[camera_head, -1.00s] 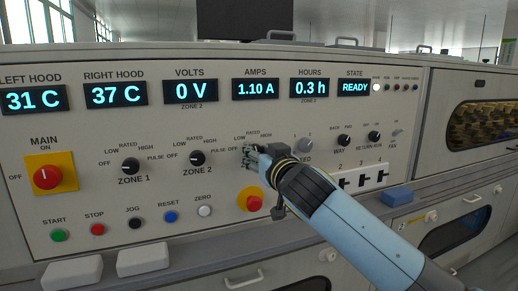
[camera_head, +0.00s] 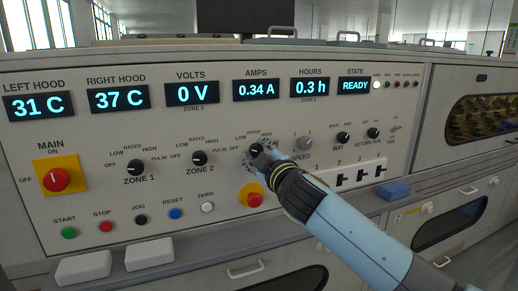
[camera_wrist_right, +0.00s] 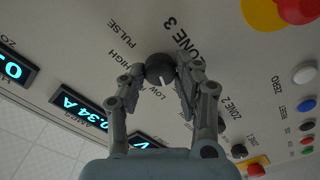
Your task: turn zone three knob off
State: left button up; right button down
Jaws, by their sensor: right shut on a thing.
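The zone three knob (camera_wrist_right: 160,68) is a round dark knob with a pale notch, beside the ZONE 3 lettering in the right wrist view. My right gripper (camera_wrist_right: 159,80) is shut on it, with one finger on each side. In the head view the right gripper (camera_head: 258,153) covers most of this knob and part of its lettering. The notch faces the lower side of the wrist picture. The AMPS display (camera_head: 256,90) reads 0.34 A. My left gripper is not in view.
The zone 1 knob (camera_head: 135,166) and zone 2 knob (camera_head: 199,158) are to the left. A red knob on yellow (camera_head: 252,195) sits just below my right gripper.

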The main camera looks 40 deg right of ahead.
jog(key=shift+n+p, duration=0.3)
jog(key=shift+n, duration=0.8)
jog(key=c, duration=0.9)
grip_release()
jog(key=shift+c, duration=0.2)
jog(key=v, duration=1.2)
jog(key=shift+f, duration=0.1)
